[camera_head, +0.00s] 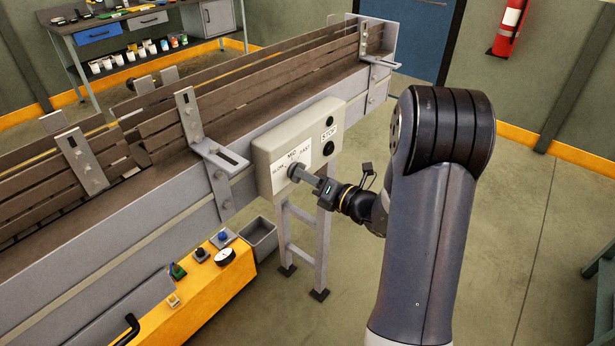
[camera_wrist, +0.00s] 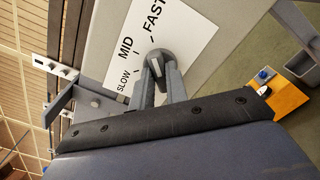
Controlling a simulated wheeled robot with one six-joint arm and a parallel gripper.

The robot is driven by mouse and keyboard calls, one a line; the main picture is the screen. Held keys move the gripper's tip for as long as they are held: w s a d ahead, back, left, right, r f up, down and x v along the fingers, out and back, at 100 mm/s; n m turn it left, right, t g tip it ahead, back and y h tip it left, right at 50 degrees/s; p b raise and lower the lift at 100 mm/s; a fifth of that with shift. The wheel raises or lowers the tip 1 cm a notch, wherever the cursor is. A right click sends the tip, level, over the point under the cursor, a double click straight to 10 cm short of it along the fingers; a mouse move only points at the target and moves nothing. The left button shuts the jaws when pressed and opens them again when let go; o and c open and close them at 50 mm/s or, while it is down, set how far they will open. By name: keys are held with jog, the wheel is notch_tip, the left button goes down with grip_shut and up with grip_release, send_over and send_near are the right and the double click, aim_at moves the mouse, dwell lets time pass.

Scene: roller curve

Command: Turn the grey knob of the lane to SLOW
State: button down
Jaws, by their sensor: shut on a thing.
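The grey knob (camera_head: 294,171) sits on the white label plate of a beige control box (camera_head: 267,162) on the side of the conveyor. In the wrist view the grey knob (camera_wrist: 158,60) is round and dark, with a paler ridge. SLOW, MID and FAST are printed around it on the label plate (camera_wrist: 190,28). My gripper (camera_head: 306,176) reaches the knob from the right. In the wrist view my gripper (camera_wrist: 159,76) has one finger on each side of the knob's ridge, shut on it. The fingers hide part of the knob, and I cannot tell which word it points to.
A STOP label (camera_head: 329,134) and dark buttons are on the box's right part. Conveyor brackets (camera_head: 205,140) stick out to its left. Below are a grey bin (camera_head: 262,238) and a yellow cabinet (camera_head: 205,290) with small controls.

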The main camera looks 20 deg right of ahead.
jog(key=shift+f+n+b, duration=0.1)
jog(key=shift+n+b, duration=0.2)
jog(key=shift+b, duration=0.1)
jog(key=shift+a+n+b, duration=0.1)
jog(key=shift+n+b, duration=8.6)
jog(key=shift+b, duration=2.8)
jog(key=c, duration=1.4)
grip_release()
jog(key=v, duration=1.1)
